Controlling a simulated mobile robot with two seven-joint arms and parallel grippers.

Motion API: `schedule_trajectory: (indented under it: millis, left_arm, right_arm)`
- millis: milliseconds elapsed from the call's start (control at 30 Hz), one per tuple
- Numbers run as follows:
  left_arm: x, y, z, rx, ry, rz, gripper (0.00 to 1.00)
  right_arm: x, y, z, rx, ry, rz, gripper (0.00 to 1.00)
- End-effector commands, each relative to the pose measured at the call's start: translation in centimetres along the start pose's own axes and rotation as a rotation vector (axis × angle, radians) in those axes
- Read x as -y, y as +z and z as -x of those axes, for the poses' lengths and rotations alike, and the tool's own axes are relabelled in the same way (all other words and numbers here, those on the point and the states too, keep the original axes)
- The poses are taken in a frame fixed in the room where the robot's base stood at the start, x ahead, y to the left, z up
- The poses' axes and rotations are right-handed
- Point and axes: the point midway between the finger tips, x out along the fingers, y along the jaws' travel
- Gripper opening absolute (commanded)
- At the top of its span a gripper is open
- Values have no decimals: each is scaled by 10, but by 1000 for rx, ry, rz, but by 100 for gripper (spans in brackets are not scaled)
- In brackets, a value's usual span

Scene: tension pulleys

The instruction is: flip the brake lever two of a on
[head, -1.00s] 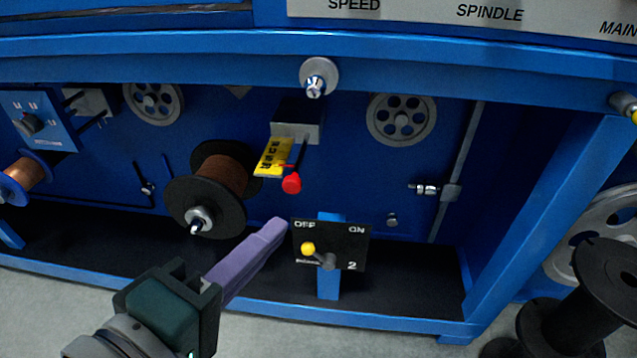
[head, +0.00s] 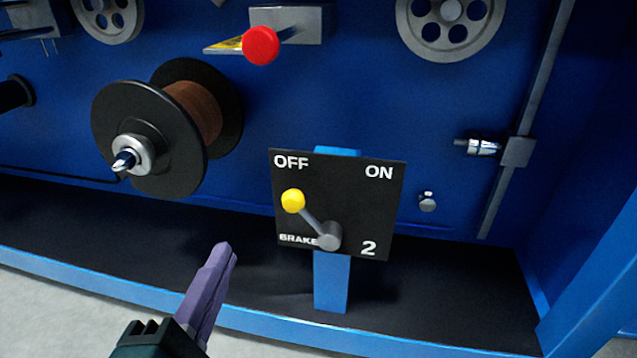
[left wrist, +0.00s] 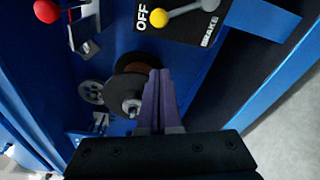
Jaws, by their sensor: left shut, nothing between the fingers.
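The brake lever (head: 311,217) is a grey rod with a yellow ball knob on a black plate (head: 338,203) marked OFF, ON, BRAKE and 2. Its knob points up and left, to the OFF side. The lever also shows at the top of the left wrist view (left wrist: 178,13). My left gripper (head: 226,248) has purple fingers, shut and empty. In the head view it is left of and below the plate, apart from the lever. In the left wrist view the fingertips (left wrist: 159,74) show below the plate. My right gripper is not in view.
A black spool with brown wire (head: 165,128) sits left of the plate. A red knob (head: 261,45) sticks out above. A blue post (head: 331,282) holds the plate. A blue frame rail (head: 90,292) runs along the front, and a blue upright (head: 590,285) stands at right.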

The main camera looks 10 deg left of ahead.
Motion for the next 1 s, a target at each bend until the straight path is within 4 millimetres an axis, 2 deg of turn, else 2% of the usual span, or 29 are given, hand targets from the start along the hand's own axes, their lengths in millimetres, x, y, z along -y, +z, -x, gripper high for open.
schedule_trajectory:
  millis: [67, 433, 567, 767, 1000]
  left_arm:
    - [8, -4, 0, -8, 4, 8, 0]
    - [6, -4, 0, -12, 6, 11, 0]
    - [7, -5, -6, -13, 7, 12, 0]
    - [8, -6, -39, -12, 11, 13, 0]
    - [9, -6, -91, -12, 10, 12, 0]
  right_arm:
    - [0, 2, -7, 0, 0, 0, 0]
    - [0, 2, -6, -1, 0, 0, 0]
    - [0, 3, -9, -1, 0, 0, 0]
    - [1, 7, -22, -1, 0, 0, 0]
    - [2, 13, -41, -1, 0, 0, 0]
